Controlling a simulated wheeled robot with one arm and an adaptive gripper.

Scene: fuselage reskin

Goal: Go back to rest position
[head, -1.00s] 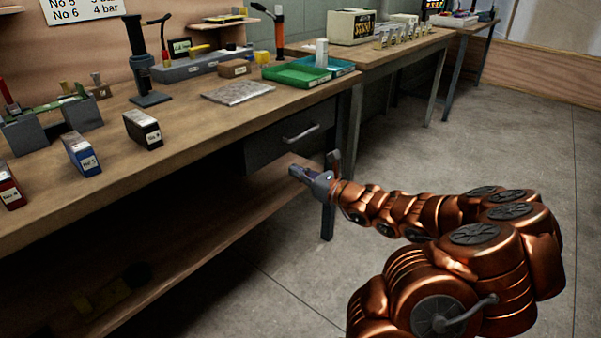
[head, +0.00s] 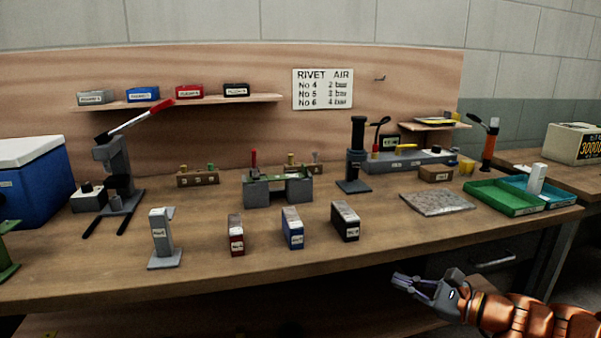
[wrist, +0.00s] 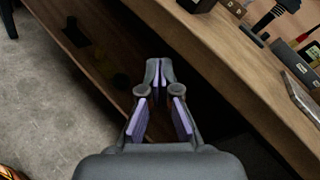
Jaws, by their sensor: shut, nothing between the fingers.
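My gripper (head: 412,284) is at the lower right of the head view, in front of the workbench (head: 300,272) and below the level of its top. It is empty and touches nothing that I can see. In the wrist view, my gripper (wrist: 158,85) points toward the bench's lower shelf (wrist: 100,60), with its fingertips together. The bench top edge runs diagonally to the right of it.
Red (head: 236,234), blue (head: 292,228) and black (head: 345,221) boxes stand near the bench's front edge. A green tray (head: 502,197) and a grey slab (head: 437,203) lie to the right. A blue cooler (head: 32,185) stands at the left. Bare floor (wrist: 40,110) shows beside the bench.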

